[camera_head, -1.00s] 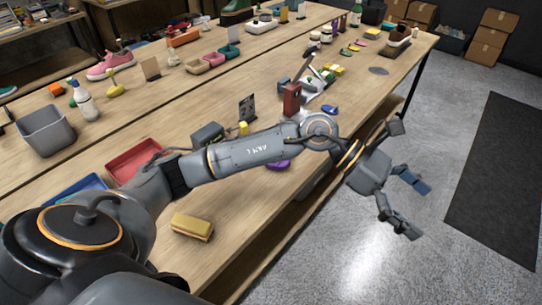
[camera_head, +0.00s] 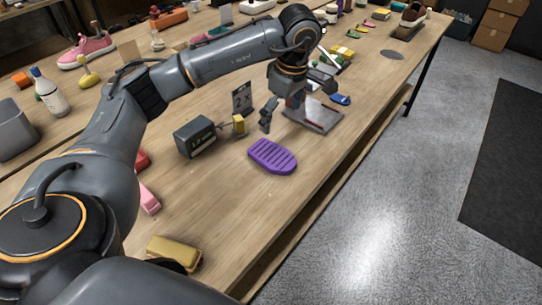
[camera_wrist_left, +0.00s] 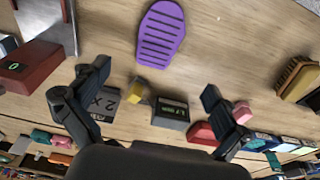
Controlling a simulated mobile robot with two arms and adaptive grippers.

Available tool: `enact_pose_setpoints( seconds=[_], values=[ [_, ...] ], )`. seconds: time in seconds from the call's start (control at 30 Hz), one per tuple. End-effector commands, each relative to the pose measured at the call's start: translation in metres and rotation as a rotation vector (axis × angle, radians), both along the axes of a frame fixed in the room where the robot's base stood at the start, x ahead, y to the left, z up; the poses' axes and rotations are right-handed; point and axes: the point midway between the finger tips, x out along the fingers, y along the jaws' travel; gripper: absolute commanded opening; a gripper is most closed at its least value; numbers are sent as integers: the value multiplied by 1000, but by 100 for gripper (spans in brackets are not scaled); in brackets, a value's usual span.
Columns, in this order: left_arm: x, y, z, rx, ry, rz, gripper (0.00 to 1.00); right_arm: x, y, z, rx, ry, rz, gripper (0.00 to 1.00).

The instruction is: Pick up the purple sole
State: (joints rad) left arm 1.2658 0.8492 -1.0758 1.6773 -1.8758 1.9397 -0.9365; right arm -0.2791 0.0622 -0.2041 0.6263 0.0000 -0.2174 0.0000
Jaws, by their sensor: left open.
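The purple sole (camera_head: 272,157) lies flat on the wooden table near its front edge, with ridges across its upper face. It also shows at the top middle of the left wrist view (camera_wrist_left: 162,33), unobstructed. My left gripper (camera_head: 294,101) is open and empty above the table, beyond the sole in the head view. Its spread fingers (camera_wrist_left: 157,82) also show in the left wrist view, with the sole farther up the picture, apart from them. My right gripper is not in view.
A box with a display (camera_head: 195,136), a small yellow block (camera_head: 239,123) and a dark card (camera_head: 242,97) stand left of the sole. A metal plate (camera_head: 318,117) lies by the gripper. A brush (camera_head: 174,250) lies nearer. The wood right around the sole is clear.

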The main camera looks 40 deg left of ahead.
Motion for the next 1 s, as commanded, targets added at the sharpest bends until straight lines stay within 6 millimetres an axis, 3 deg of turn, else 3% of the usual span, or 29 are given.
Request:
enact_pose_setpoints(
  seconds=[0.1,0.23,0.43,0.73,1.0],
  values=[
    [-1,2,-15,1,6,2,100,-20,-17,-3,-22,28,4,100],
    [-1,6,-38,2,8,1,100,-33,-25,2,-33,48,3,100],
    [0,11,-74,0,6,2,100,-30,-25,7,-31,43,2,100],
    [0,14,-98,0,5,1,100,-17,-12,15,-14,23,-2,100],
    [0,19,-135,0,4,2,100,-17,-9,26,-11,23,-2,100]
  ],
)
